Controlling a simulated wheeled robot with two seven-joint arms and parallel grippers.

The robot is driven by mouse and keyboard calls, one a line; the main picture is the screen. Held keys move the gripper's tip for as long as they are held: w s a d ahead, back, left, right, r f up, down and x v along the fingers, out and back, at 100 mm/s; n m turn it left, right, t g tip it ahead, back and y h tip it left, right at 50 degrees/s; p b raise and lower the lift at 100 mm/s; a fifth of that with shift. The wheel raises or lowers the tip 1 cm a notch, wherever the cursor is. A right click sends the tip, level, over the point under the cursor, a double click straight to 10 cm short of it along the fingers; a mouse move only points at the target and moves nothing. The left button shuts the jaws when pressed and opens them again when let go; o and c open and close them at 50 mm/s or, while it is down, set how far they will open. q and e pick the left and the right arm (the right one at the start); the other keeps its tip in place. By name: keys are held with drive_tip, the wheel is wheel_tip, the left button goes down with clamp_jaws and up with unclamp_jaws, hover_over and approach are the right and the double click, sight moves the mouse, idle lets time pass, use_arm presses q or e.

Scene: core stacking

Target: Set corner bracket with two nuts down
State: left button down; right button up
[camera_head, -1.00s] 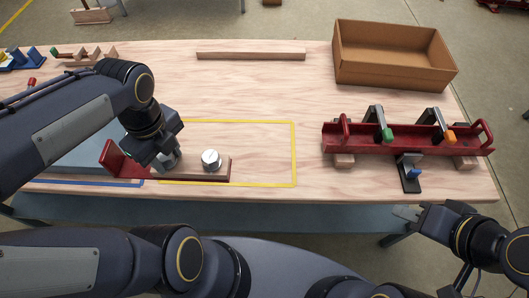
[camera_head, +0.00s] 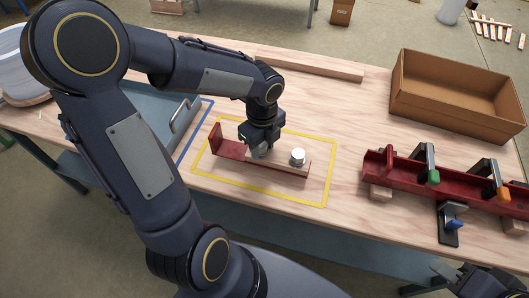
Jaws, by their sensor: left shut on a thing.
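The red corner bracket (camera_head: 230,148) lies lengthwise inside the yellow outline (camera_head: 270,194) on the wooden table, its upright flange at the left end. One silver nut (camera_head: 297,157) stands on its right part. My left gripper (camera_head: 258,152) is over the bracket's middle, shut on it, and largely hides the second nut there. The bracket looks level and at or very close to the table; I cannot tell if it touches. My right gripper (camera_head: 455,279) is at the bottom right edge, empty and away from the table, its jaws unclear.
A red channel fixture (camera_head: 460,187) with clamps stands at the right. An open cardboard box (camera_head: 458,110) is behind it. A wooden bar (camera_head: 310,68) lies along the back. A blue-grey tray (camera_head: 150,113) sits at the left. The outline's right part is clear.

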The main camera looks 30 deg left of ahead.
sight(264, 153)
use_arm(q)
drive_tip(key=shift+w+d+f+b, duration=0.1)
drive_tip(key=shift+w+f+b, duration=0.1)
drive_tip(key=shift+f, duration=0.75)
drive_tip(key=shift+w+f+b, duration=0.1)
drive_tip(key=shift+f+b, duration=0.05)
drive_tip(key=shift+f, duration=0.75)
drive_tip(key=shift+f, duration=0.1)
drive_tip(key=c, duration=0.9)
unclamp_jaws()
